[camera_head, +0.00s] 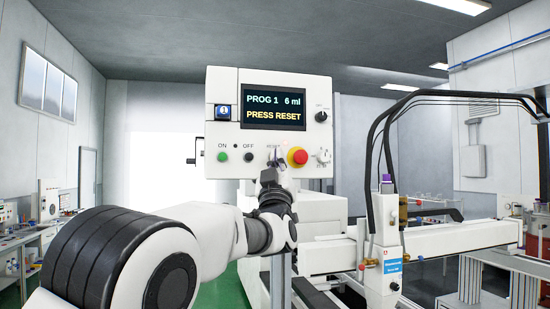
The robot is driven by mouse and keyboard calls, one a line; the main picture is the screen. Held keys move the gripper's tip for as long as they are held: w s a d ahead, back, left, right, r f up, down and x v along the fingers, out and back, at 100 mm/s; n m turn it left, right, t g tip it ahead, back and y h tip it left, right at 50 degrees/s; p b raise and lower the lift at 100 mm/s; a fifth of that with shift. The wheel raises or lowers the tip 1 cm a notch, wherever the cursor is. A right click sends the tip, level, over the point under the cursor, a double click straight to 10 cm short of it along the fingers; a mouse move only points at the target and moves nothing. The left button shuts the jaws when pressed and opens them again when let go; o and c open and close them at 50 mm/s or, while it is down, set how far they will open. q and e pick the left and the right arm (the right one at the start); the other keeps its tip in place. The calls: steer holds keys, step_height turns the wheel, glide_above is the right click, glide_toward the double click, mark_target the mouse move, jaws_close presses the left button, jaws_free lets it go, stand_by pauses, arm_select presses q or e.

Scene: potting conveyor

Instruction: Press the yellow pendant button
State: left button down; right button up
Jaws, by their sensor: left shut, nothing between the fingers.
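The white pendant panel (226,86) faces me in the middle of the view. Its screen (273,107) reads "PROG 1 6 ml" and "PRESS RESET". My left gripper (275,160) is shut and empty. Its fingertips point at the lower part of the panel, just under a small label that seems to read RESET, between the OFF button and the red knob. No yellow button shows clearly; the gripper covers that spot. I cannot tell whether the fingertips touch the panel. My right gripper is not in view.
A green ON button (222,157) and a black OFF button (249,157) sit left of the fingertips. A red mushroom knob (298,157) is close on their right. A dial (321,117) is higher up. A white machine arm with black hoses (371,150) stands at right.

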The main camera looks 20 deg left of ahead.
arm_select(q)
steer(key=shift+w+a, duration=0.25)
steer(key=shift+w, duration=0.1)
stand_by(0.4)
steer(key=shift+s+d+b, duration=0.5)
steer(key=shift+s+b, duration=0.15)
steer(key=shift+s, duration=0.05)
steer(key=shift+f, duration=0.1)
steer(key=s+d+b, duration=0.1)
steer(key=s+b, duration=0.1)
steer(key=s+d+b, duration=0.1)
steer(key=s, duration=0.1)
steer(key=shift+d+b, duration=0.35)
steer(key=shift+d, duration=0.05)
